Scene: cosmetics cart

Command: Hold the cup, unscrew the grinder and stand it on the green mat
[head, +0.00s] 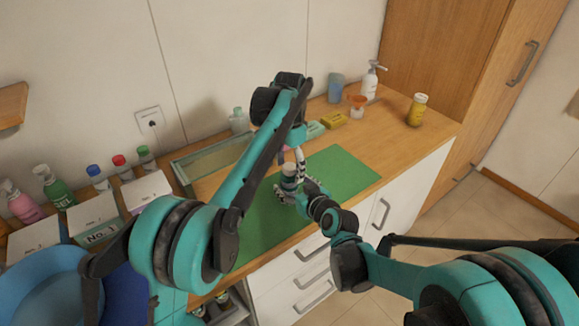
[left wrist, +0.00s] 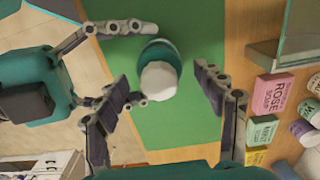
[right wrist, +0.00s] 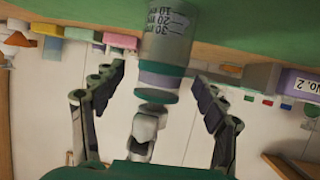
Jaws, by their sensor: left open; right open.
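The cup (right wrist: 165,40), grey with measuring marks, stands upright on the green mat (head: 345,170). The grinder (left wrist: 158,80) sits on top of it, with a pale knob and green and purple bands in the right wrist view (right wrist: 160,82). My left gripper (left wrist: 162,72) is open above the grinder, with a finger on either side and gaps visible. In the head view my left arm partly hides the stack (head: 289,172).
Small boxed soaps (left wrist: 272,88) and a glass-sided tray (head: 210,160) lie beyond the mat. A yellow jar (head: 417,109), a pump bottle (head: 370,80) and a blue cup (head: 335,88) stand at the back right. The right part of the mat is clear.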

